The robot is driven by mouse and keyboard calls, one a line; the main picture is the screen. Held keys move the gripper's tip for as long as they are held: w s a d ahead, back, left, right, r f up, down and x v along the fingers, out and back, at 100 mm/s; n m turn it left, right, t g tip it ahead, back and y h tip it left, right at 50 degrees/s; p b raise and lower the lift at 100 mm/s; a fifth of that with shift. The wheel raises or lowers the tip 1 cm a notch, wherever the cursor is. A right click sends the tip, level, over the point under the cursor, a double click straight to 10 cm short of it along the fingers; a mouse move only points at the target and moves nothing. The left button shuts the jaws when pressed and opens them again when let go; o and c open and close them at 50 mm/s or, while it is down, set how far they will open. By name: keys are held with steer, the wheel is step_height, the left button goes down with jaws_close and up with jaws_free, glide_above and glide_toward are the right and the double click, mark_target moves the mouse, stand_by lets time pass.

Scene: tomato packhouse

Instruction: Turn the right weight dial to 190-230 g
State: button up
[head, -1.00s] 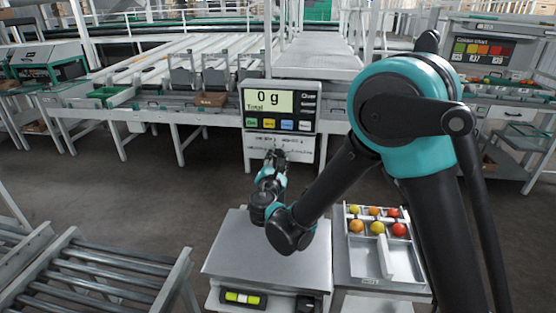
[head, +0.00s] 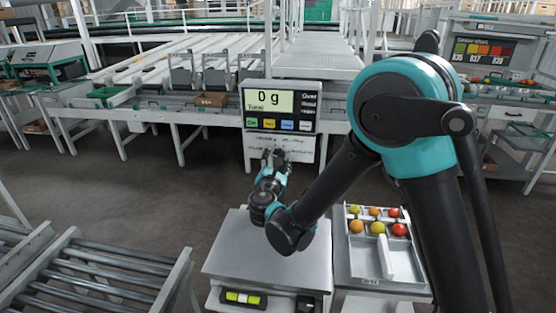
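The white control panel (head: 298,147) hangs under a grey display unit (head: 279,105) whose screen reads "0 g" and "Total". Small markings and text run along the panel's top, too small to read. My gripper (head: 274,155) is in front of the panel's left and middle part, its dark fingertips close to the panel. The right weight dial cannot be made out; the gripper may cover it. I cannot tell whether the fingers touch anything or how far apart they are.
Below my arm is a weighing scale with a bare metal plate (head: 235,250). A tray (head: 365,268) with several tomatoes stands to its right. A roller conveyor (head: 100,275) is at the lower left. A colour chart board (head: 483,52) stands at the far right.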

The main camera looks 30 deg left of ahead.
steer(key=v, duration=1.2)
stand_by(0.5)
